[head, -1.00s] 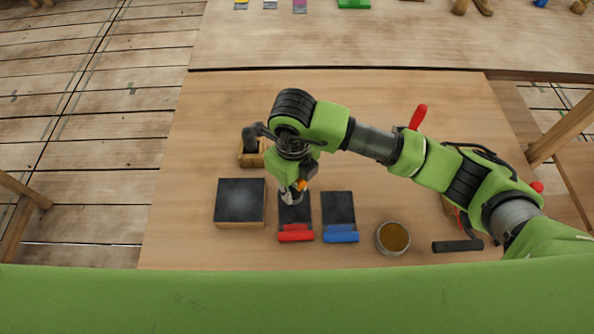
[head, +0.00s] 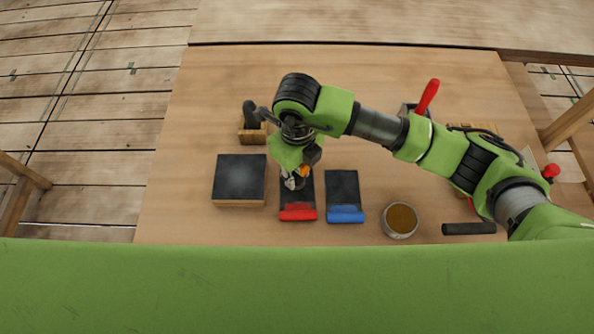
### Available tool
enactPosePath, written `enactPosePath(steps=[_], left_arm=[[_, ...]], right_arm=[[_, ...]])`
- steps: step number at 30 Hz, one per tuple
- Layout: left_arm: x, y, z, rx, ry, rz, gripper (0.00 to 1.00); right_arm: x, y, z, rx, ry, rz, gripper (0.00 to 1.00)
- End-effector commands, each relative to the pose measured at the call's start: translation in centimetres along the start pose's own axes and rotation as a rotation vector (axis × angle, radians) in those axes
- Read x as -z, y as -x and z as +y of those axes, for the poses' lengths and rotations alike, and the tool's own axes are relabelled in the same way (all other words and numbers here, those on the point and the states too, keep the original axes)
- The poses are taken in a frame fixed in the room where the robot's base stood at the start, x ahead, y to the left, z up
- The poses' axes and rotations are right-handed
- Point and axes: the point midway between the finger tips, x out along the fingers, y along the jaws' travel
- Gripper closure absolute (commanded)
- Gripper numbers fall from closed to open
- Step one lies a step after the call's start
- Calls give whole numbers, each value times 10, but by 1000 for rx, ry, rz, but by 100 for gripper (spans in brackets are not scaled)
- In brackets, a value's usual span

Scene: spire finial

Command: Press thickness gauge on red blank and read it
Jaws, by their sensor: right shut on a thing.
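The red blank (head: 298,212) is a dark flat plate with a red front end, lying on the wooden table (head: 180,140). My right gripper (head: 293,182) is over the left side of its dark plate, pointing down. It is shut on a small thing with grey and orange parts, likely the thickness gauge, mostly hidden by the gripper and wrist. I cannot tell whether it touches the blank, and no reading shows. The blue blank (head: 343,190) lies just to the right. My left gripper is not in view.
A black-topped wooden block (head: 239,180) is left of the red blank. A wooden holder (head: 252,135) with a dark upright piece stands behind it. A round tin (head: 400,220) and a black bar (head: 469,229) lie to the right. The table's left side is clear.

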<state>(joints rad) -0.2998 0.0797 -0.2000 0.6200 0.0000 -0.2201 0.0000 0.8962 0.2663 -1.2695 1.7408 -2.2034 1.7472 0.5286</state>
Motion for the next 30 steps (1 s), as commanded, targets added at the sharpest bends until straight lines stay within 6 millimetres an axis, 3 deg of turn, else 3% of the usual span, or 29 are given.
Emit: enactPosePath(steps=[10, 11, 12, 23, 30], left_arm=[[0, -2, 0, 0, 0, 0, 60], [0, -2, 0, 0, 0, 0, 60], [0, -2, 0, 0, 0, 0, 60], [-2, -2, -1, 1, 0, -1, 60], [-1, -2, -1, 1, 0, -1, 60]], right_arm=[[0, -2, 0, 0, 0, -1, 100], [0, -2, 0, 0, 0, -1, 68], [0, -2, 0, 0, 0, -1, 58], [0, -2, 0, 0, 0, 0, 56], [-1, 30, -1, 2, 2, -5, 56]])
